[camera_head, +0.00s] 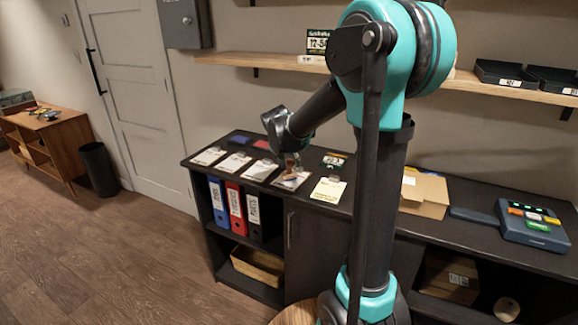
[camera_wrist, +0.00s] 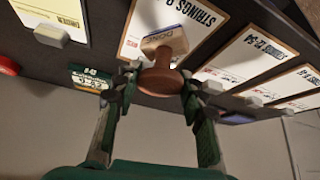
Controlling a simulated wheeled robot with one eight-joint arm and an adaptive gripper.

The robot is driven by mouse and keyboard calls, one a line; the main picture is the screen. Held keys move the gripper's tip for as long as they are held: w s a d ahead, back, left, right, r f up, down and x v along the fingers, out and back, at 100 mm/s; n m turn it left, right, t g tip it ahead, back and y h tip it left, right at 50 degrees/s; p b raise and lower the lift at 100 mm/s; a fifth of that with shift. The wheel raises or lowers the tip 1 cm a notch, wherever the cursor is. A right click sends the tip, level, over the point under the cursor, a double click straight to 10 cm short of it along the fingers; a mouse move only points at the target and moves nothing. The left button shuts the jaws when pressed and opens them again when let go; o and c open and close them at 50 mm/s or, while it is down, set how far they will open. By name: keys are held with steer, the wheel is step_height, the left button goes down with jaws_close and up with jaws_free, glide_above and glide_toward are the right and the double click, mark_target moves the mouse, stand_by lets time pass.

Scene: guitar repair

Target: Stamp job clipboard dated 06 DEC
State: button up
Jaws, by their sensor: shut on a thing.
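My gripper (camera_wrist: 157,88) is shut on the brown wooden handle of a stamp (camera_wrist: 160,78); the stamp's pale, blue-edged block (camera_wrist: 166,42) points away from the wrist. In the head view my gripper (camera_head: 291,160) holds the stamp over a clipboard (camera_head: 289,183), the fourth from the left in a row on the dark cabinet. In the wrist view that clipboard (camera_wrist: 190,22) lies behind the stamp, lettered "STRINGS". I cannot tell whether the block touches its paper. Other clipboards (camera_head: 208,156) (camera_head: 235,162) (camera_head: 261,170) lie to the left. Their dates are too small to read.
A yellow sheet (camera_head: 328,190) with a clip lies to the right, with a small green date card (camera_head: 335,159) behind it. An open cardboard box (camera_head: 425,193) and a grey device with coloured keys (camera_head: 533,222) stand further right. A shelf (camera_head: 270,60) runs above.

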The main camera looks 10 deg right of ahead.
steer(key=shift+r, duration=2.95)
